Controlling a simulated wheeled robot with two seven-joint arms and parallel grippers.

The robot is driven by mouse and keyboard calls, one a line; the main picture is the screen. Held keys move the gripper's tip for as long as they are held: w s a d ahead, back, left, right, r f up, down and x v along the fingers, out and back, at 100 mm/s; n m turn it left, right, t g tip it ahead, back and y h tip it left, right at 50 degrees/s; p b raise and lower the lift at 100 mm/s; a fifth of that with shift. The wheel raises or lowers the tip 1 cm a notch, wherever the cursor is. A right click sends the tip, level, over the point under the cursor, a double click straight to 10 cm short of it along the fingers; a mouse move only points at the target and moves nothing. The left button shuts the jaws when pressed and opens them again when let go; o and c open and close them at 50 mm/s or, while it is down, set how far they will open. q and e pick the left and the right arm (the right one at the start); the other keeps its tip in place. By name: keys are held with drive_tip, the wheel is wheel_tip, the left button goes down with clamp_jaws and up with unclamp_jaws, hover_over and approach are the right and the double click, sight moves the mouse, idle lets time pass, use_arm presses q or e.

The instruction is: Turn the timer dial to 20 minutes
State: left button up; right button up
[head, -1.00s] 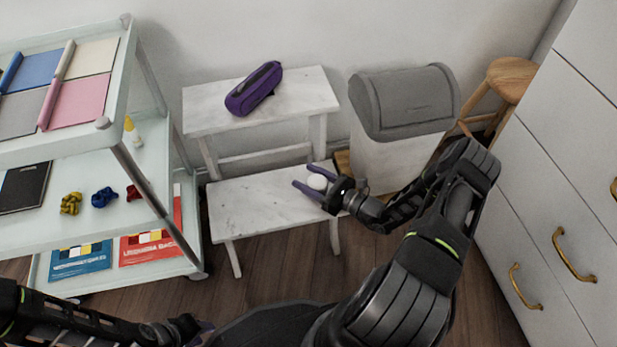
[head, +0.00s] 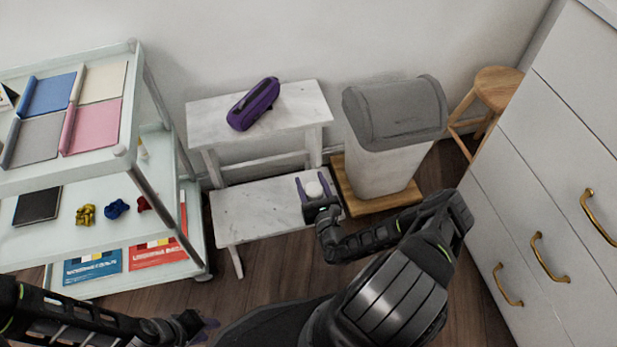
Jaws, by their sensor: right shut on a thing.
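The timer (head: 314,189) is a small round white thing on the lower white step (head: 252,208) of the two-level stand. Its dial marks are too small to read. My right gripper (head: 313,187) reaches over the step's right end, with its purple fingers on either side of the timer, shut on it. My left gripper (head: 205,325) is low at the bottom edge of the head view, away from the stand; its fingers are too dark and partly hidden to tell their opening.
A purple case (head: 254,104) lies on the upper step (head: 205,116). A grey-lidded bin (head: 395,112) on a wooden board (head: 352,201) stands close right of my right gripper. A glass-shelved cart (head: 120,160) is at left, white drawers (head: 545,150) at right.

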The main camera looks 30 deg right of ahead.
drive_tip(key=m+h, duration=0.1)
drive_tip(key=m+g+h+p, duration=0.1)
drive_tip(key=shift+s+d+h, duration=0.15)
drive_tip(key=shift+d+h, duration=0.05)
drive_tip(key=shift+h, duration=0.2)
drive_tip(key=shift+s+d+m+g+h, duration=0.1)
drive_tip(key=shift+d+m+g+h, duration=0.05)
drive_tip(key=shift+m+g+h, duration=0.45)
drive_tip(key=shift+d+m+g+h, duration=0.15)
drive_tip(key=shift+m+g+h, duration=0.2)
drive_tip(key=shift+h, duration=0.45)
drive_tip(key=o, duration=1.4)
